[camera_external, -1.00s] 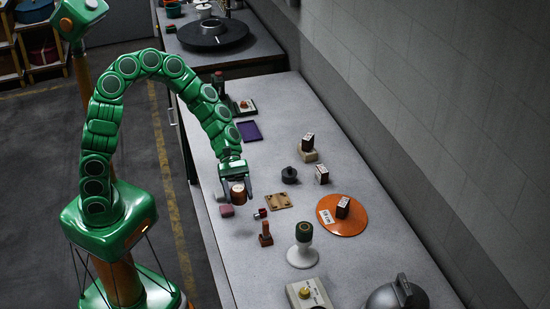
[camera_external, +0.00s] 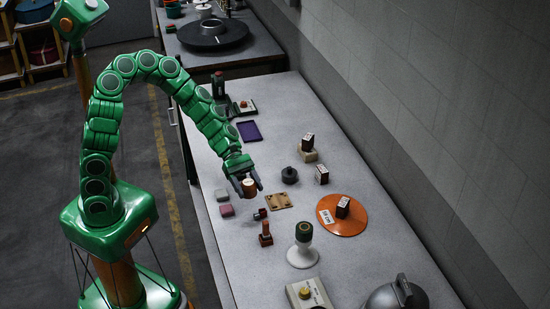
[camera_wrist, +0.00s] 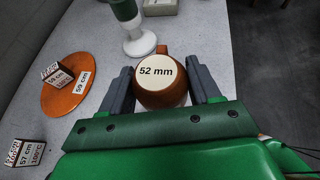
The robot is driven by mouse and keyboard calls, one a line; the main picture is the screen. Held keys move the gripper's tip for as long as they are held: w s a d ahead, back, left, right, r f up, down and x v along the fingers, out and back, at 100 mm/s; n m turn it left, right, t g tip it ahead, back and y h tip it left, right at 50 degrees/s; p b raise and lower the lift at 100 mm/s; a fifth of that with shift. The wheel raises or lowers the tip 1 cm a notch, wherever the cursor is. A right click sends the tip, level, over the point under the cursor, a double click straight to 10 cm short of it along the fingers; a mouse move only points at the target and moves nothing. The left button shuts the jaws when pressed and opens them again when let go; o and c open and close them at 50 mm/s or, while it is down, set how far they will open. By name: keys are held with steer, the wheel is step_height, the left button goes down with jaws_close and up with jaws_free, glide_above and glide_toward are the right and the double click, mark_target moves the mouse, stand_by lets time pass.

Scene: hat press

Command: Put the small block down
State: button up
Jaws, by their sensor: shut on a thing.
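In the external view the small block (camera_external: 249,188) is between the fingers of my gripper (camera_external: 250,190). My gripper also shows in the wrist view (camera_wrist: 162,75), shut on the block with one dark finger on each side. The block is upright and seems to be above the grey table (camera_external: 285,235). Its underside and the gap below it are hidden.
A tan plate (camera_external: 278,201), a dark red piece (camera_external: 260,214) and a brown stamp-like piece (camera_external: 265,235) are close by. Pink (camera_external: 226,210) and grey-green (camera_external: 221,194) blocks lie left. A white stand (camera_external: 302,252) and orange disc (camera_external: 330,222) are right. A purple tray (camera_external: 249,131) is farther back.

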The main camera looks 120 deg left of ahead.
steer(key=shift+w+a+f, duration=0.15)
steer(key=shift+w+f, duration=0.25)
steer(key=w+a+f, duration=0.4)
steer(key=w, duration=0.3)
glide_above(290, 223)
steer(key=f, duration=0.3)
steer(key=s+f, duration=0.1)
steer(key=shift+d+f, duration=0.25)
steer(key=shift+d, duration=0.05)
steer(key=shift+w+a+f, duration=0.3)
steer(key=shift+w+f, duration=0.2)
steer(key=shift+f, duration=1.6)
steer(key=o, duration=1.1)
steer(key=shift+v, duration=6.05)
